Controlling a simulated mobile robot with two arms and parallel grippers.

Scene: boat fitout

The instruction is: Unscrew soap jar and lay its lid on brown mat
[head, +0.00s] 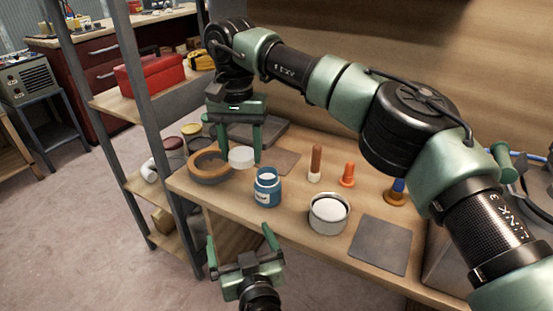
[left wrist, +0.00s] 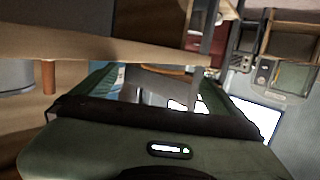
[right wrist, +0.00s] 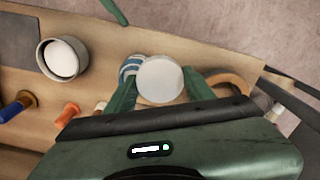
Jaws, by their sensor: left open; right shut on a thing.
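A blue jar (head: 267,187) with a pale label stands open and upright on the wooden bench. My right gripper (head: 240,150) is shut on a round white lid (head: 241,157), holding it in the air behind and left of the jar. In the right wrist view the lid (right wrist: 160,80) is between the fingers and partly covers the jar (right wrist: 131,66). My left gripper (head: 238,238) is open and empty, in front of the bench edge and below the jar.
A brown ring (head: 209,168) lies left of the jar. To the right are a tin with white contents (head: 328,213), a brown-and-white stick (head: 315,164), an orange piece (head: 347,175) and a grey mat (head: 380,245). A shelf post (head: 158,120) rises at the left.

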